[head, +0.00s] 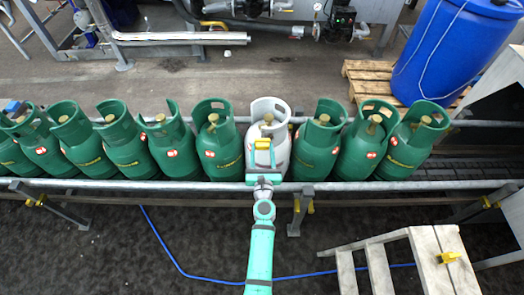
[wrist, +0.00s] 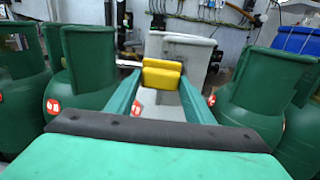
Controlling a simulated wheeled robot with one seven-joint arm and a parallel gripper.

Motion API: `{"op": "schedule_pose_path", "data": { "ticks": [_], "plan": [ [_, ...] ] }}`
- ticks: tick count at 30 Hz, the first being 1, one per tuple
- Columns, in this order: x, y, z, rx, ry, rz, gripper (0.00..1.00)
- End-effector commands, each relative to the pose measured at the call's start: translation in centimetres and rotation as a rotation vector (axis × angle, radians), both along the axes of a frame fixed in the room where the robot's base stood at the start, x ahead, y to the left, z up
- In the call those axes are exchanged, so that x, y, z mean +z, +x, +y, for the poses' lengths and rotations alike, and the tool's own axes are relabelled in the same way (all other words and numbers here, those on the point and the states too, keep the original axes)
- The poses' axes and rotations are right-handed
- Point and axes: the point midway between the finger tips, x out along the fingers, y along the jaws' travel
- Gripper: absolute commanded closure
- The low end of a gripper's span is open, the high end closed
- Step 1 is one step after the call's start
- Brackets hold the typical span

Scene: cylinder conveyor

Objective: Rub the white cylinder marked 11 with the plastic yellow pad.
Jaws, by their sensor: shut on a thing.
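The white cylinder (head: 279,141) stands upright in the row of green cylinders on the conveyor; its number cannot be read. It also shows straight ahead in the wrist view (wrist: 186,50). My gripper (head: 262,150) reaches over the near rail in front of it. The gripper is shut on the yellow pad (wrist: 162,74), which sits between the fingertips. In the head view the pad (head: 262,143) overlaps the front of the white cylinder. Whether the pad touches the cylinder cannot be told.
Green cylinders stand close on both sides, one at left (head: 218,140) and one at right (head: 316,145). A metal rail (head: 130,184) runs along the near side. Wooden steps (head: 400,250) stand at front right, with a yellow object (head: 450,257) on top. A blue barrel (head: 450,50) stands behind.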

Motion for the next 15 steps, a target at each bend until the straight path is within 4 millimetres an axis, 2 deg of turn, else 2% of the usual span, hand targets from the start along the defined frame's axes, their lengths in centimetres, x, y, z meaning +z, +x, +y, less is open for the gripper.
{"op": "schedule_pose_path", "data": {
  "ticks": [15],
  "plan": [
    [0.03, 0.65, 0.25, 0.004, -0.001, -0.001, 0.70]
  ]
}}
